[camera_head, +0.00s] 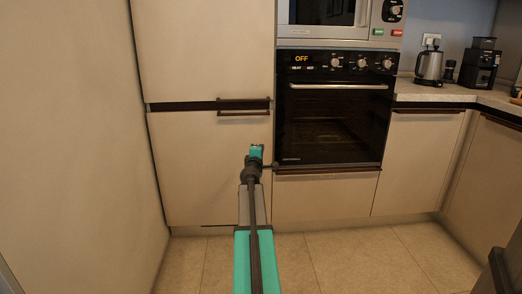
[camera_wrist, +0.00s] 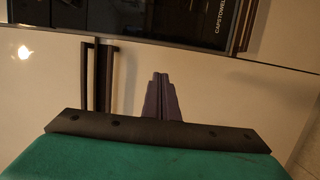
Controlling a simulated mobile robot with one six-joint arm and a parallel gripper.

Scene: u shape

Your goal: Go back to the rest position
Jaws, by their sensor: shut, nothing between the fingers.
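My gripper (camera_wrist: 160,76) shows in the wrist view as two dark fingers pressed together, with nothing between them. It points at pale cabinet fronts. In the head view my arm reaches forward from the bottom middle, and the gripper end is in front of the cabinet left of the oven (camera_head: 333,140). Its fingers are too small there to make out clearly. I cannot tell from the head view how far the gripper is from the cabinet front.
The oven door, with its bar handle (camera_head: 338,86), looks closed. Dark cabinet handles (camera_head: 243,112) project from the fronts. A tall pale panel (camera_head: 80,150) stands at left. A kettle (camera_head: 429,66) and a black coffee machine (camera_head: 480,65) stand on the right counter. Tiled floor (camera_head: 345,262) looks clear.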

